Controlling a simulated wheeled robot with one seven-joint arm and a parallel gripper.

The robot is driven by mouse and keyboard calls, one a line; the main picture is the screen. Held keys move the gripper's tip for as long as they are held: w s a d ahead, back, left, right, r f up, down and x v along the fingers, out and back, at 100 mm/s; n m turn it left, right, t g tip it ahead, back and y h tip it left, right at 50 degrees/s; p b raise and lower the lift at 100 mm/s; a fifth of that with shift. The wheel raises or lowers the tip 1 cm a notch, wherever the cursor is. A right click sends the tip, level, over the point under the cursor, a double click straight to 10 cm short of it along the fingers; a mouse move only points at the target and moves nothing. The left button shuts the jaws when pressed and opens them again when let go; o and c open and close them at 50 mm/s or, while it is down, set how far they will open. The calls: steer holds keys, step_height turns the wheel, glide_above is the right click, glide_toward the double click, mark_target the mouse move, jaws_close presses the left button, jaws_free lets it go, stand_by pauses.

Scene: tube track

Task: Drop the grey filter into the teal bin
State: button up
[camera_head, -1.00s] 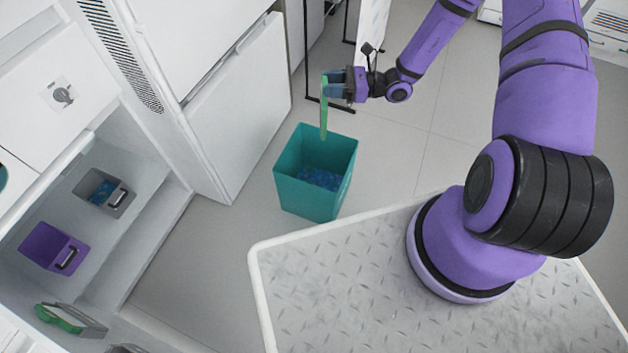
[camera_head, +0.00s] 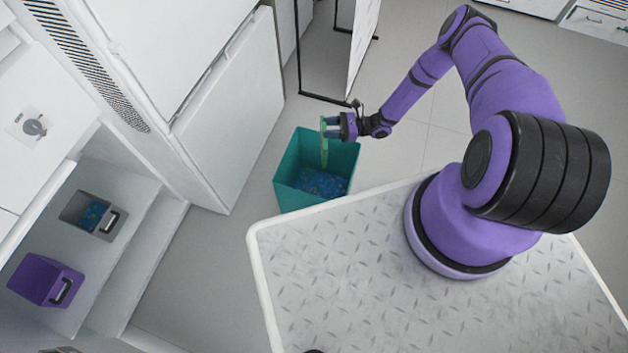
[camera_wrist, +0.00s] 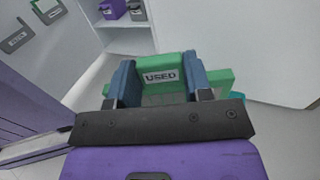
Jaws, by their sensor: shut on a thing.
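My gripper (camera_head: 334,127) is shut on a flat green filter frame (camera_head: 324,152). In the wrist view, the blue fingers of my gripper (camera_wrist: 161,82) clasp the green frame (camera_wrist: 160,62), which bears a label reading "USED". No grey part of the held piece is clear. The teal bin (camera_head: 289,168) stands open on the floor, with small blue bits at its bottom. The held frame hangs upright over the bin's mouth, its lower end seemingly inside the rim. A sliver of the bin (camera_wrist: 239,98) shows in the wrist view, mostly hidden by the frame.
A white cabinet (camera_head: 235,120) stands left of the bin. A shelf at the left holds a grey container (camera_head: 88,212) with blue contents and a purple one (camera_head: 45,280). A black-legged stand (camera_head: 318,98) is behind the bin. My patterned platform is in front.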

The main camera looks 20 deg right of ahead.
step_height(320, 180, down, 8)
steer(key=shift+f, duration=0.2)
stand_by(0.5)
steer(key=shift+w, duration=0.1)
steer(key=o, duration=1.2)
steer(key=shift+o, duration=0.2)
steer(key=v, duration=1)
steer(key=shift+d, duration=0.4)
